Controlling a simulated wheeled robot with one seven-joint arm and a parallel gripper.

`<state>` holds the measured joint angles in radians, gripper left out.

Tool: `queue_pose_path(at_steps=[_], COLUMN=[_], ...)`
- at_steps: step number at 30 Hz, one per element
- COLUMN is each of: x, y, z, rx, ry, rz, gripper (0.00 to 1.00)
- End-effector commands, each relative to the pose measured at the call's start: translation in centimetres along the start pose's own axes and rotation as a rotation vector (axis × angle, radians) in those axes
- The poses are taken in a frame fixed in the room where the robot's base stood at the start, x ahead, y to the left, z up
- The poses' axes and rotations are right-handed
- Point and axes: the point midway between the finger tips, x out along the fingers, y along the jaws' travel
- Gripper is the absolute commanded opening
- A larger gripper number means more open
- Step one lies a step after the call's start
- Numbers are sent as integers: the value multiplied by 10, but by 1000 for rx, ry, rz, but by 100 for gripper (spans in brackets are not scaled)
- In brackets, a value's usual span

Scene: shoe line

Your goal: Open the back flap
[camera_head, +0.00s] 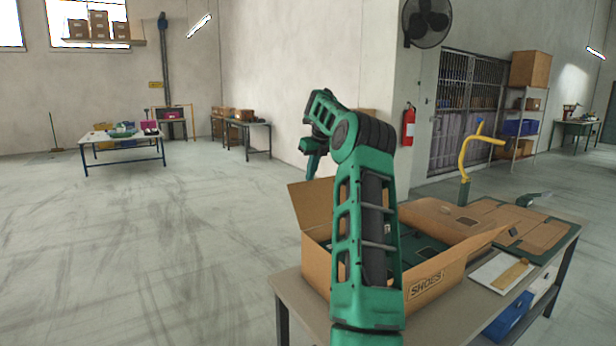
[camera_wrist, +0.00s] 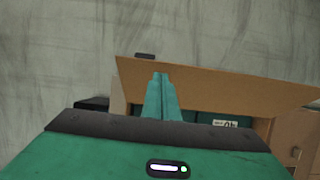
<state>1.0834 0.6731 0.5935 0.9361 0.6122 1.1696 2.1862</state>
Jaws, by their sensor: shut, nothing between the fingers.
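An open brown carton marked SHOES (camera_head: 432,280) stands on the table, partly hidden behind my arm. A flap (camera_head: 312,203) stands raised at its far left side. The same kind of wide brown flap (camera_wrist: 225,85) spans the wrist view, just beyond my fingers. Other flaps (camera_head: 440,222) lie folded outward at the right. My gripper (camera_head: 311,177) points down above the raised flap in the head view. In the wrist view my gripper (camera_wrist: 161,76) is shut and empty, its fingertips overlapping the flap's face. I cannot tell whether they touch it.
Dark green contents with a white label (camera_wrist: 225,123) show inside the carton. A flat brown carton piece (camera_head: 515,230) lies on a green mat at the table's right, near a white pad (camera_head: 497,274). A yellow curved stand (camera_head: 466,160) rises behind. The floor left of the table is clear.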

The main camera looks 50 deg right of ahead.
Motion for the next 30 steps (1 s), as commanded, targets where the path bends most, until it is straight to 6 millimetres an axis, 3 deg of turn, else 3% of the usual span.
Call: queue_pose_path(at_steps=[12,30], x=[19,15], y=[11,13], z=[21,23], rx=[-11,-13], ry=[0,-1], rz=[4,4], gripper=[0,0])
